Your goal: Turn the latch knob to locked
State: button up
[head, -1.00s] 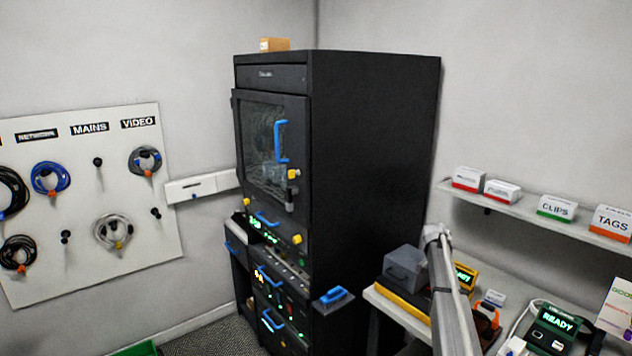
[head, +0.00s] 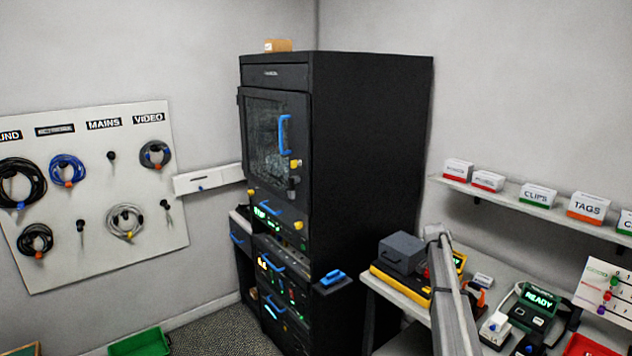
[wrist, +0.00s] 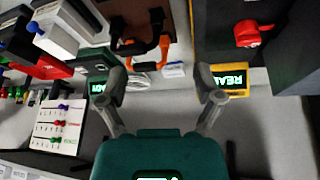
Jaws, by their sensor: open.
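The dark rack cabinet (head: 375,150) has a glazed door with a blue handle (head: 284,135). Beside the handle are a yellow knob (head: 296,164) and a grey latch-like piece (head: 293,183); their markings are too small to read. A red knob (wrist: 252,33) sits on a dark grey box at the upper right of the wrist view. I cannot tell for certain which is the latch knob. My gripper (wrist: 161,82) is open and empty above the bench area, its fingers wide apart, touching nothing. In the head view its fingers are out of sight.
The bench at right holds a grey box (head: 402,251), a green READY device (head: 540,300) and other small items. A shelf (head: 520,205) with labelled boxes hangs above. A cable board (head: 95,225) is on the left wall. A green bin (head: 140,343) stands on the floor.

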jog(key=s+a+f+n+y+b, duration=0.1)
jog(key=s+a+f+n+b, duration=0.2)
jog(key=s+a, duration=0.6)
jog(key=s+a+f+n+g+y+b, duration=0.1)
jog(key=s+a+f+n+y+b, duration=0.1)
jog(key=s+a, duration=0.8)
jog(key=s+a+f+n+y+b, duration=0.1)
jog(key=s+a+f+n+b, duration=0.4)
jog(key=s, duration=1.8)
jog(key=a+f+n, duration=0.1)
jog(key=a+n, duration=0.1)
jog(key=a, duration=0.3)
jog(key=shift+s+f+n, duration=0.15)
jog(key=shift+f+n, duration=0.05)
jog(key=shift+n, duration=0.2)
